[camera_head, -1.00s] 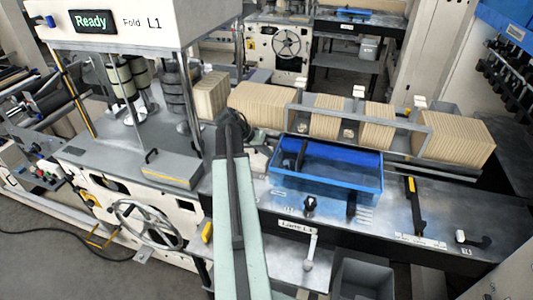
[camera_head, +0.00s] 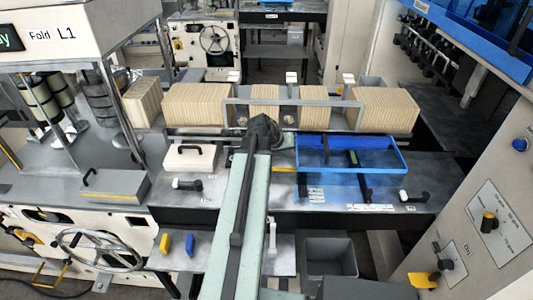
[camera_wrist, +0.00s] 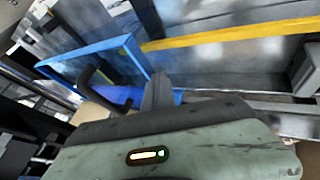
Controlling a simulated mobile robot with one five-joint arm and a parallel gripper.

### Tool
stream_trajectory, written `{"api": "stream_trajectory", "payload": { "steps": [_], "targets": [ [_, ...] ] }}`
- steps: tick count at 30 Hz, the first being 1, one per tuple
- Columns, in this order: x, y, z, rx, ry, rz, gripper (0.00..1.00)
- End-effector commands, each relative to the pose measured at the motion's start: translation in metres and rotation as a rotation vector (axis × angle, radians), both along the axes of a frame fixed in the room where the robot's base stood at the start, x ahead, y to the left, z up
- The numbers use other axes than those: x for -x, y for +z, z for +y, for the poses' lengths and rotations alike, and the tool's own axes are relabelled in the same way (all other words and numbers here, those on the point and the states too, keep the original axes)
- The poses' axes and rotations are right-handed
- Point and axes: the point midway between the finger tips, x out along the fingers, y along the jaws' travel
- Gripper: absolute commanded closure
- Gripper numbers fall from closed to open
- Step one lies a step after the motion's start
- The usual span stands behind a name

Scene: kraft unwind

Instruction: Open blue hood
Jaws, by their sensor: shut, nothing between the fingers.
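The blue hood (camera_head: 403,155) is a see-through blue cover with a bright blue frame. It sits over the right part of the machine's grey bed in the head view, in front of the wood-coloured stacks. A black and yellow bar shows through it. My gripper (camera_head: 284,142) is just left of the hood's left edge, mostly hidden behind my wrist. In the wrist view my gripper (camera_wrist: 157,92) is shut and empty, close beside the blue frame of the hood (camera_wrist: 98,47). A curved black handle (camera_wrist: 88,76) shows left of the fingers. I cannot tell whether they touch the frame.
A pale block with a black handle (camera_head: 190,156) lies on the bed left of my arm. A grey bin (camera_head: 328,252) is below the front edge. A control panel (camera_head: 487,235) stands at the right.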

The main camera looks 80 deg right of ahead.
Motion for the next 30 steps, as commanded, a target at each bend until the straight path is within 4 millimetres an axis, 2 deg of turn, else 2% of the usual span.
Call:
{"api": "stream_trajectory", "payload": {
  "steps": [1,6,12,18,30],
  "targets": [
    [0.014,0.0,-0.002,0.001,-0.004,0.0,1.0],
    [0.046,0.0,-0.006,0.001,-0.001,0.0,1.0],
    [0.066,0.0,-0.009,0.0,0.001,0.0,1.0],
    [0.072,0.0,-0.01,0.0,0.002,0.0,1.0],
    [0.068,0.0,-0.009,0.0,0.005,0.0,1.0]
  ]
}}
